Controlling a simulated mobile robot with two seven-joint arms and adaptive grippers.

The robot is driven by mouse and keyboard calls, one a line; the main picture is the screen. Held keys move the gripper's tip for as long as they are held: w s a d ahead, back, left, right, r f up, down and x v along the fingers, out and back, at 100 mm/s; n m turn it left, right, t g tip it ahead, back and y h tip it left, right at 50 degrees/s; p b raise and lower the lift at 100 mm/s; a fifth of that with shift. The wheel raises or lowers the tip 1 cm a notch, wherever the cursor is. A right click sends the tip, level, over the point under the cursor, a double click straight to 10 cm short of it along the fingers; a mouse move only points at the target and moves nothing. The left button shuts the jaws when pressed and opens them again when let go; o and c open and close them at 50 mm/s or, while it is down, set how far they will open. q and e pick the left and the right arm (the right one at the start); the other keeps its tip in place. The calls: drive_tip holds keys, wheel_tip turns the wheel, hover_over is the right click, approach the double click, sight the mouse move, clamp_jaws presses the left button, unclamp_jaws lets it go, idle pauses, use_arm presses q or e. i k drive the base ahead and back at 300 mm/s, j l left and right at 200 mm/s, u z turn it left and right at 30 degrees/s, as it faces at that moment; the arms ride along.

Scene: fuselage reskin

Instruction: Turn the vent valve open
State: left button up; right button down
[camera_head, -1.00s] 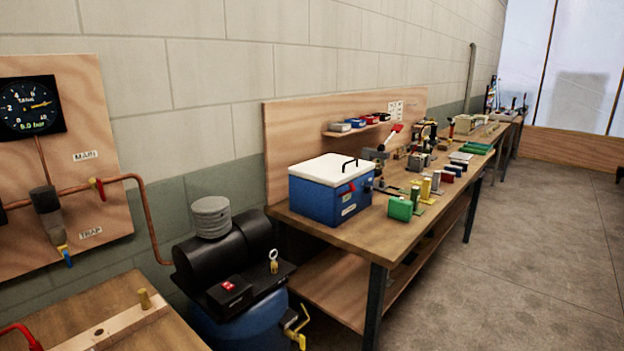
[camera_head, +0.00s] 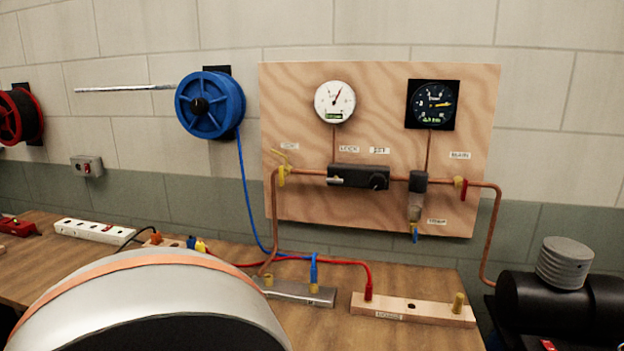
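A plywood panel (camera_head: 384,215) on the wall carries a copper pipe (camera_head: 308,173) with several fittings. At the pipe's left end is a valve with a yellow handle (camera_head: 282,170); the small label above it is too blurred to read, so I cannot confirm it is the vent valve. A red-handled valve (camera_head: 461,188) sits at the right end under a label that looks like "MAIN". A blue-handled tap (camera_head: 415,234) hangs below the grey filter bowl (camera_head: 416,203). Neither of my grippers is in view.
A large silver curved body with an orange band (camera_head: 150,285) blocks the lower left. The wooden bench (camera_head: 440,338) holds a grey manifold (camera_head: 297,292), a wooden strip (camera_head: 412,309) and red and blue hoses. A black tank (camera_head: 560,305) stands at right.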

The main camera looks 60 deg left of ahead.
sight(282, 174)
drive_tip(key=k+l+u, duration=0.1)
drive_tip(key=u, duration=2.05)
